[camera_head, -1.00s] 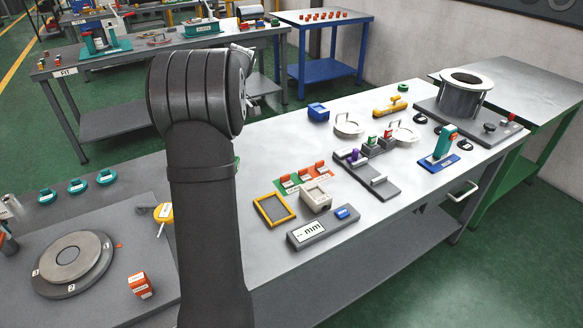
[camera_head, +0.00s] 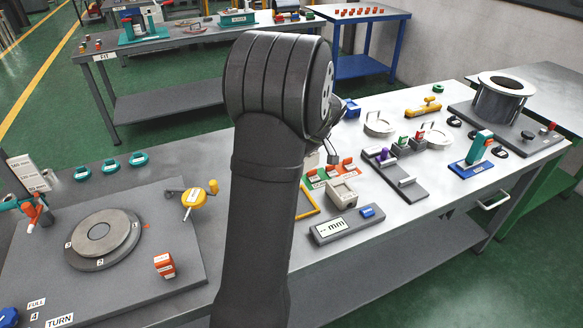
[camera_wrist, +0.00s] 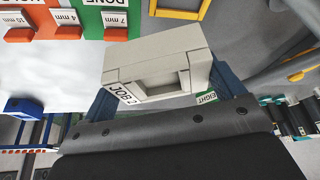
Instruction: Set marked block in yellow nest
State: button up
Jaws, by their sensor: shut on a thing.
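My gripper (camera_wrist: 165,95) is shut on a pale beige block (camera_wrist: 155,62) with a notch in its near side and a label that seems to read JOB; the blue fingers sit at its two ends. In the head view the gripper is mostly hidden behind my arm, near the coloured board. The yellow nest, seen as a thin yellow frame (camera_head: 308,204), lies on the bench, partly hidden by my arm. A yellow edge (camera_wrist: 297,74) shows at the right of the wrist view, apart from the block.
A pale box (camera_head: 342,194) stands right of the frame, behind a grey mm display (camera_head: 346,224). The coloured board with orange pieces (camera_head: 332,172) lies behind. A grey fixture (camera_head: 398,178) stands to the right; a round turntable (camera_head: 103,240) is at left.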

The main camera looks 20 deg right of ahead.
jog(key=w+a+f, duration=0.1)
jog(key=w, duration=0.1)
jog(key=w+a+f, duration=0.1)
jog(key=w, duration=0.1)
jog(key=w+a+f, duration=0.1)
jog(key=w+f, duration=0.1)
jog(key=shift+a, duration=0.25)
jog(key=shift+f, duration=2.05)
jog(key=shift+f, duration=0.15)
jog(key=o, duration=1.1)
jog(key=v, duration=1.2)
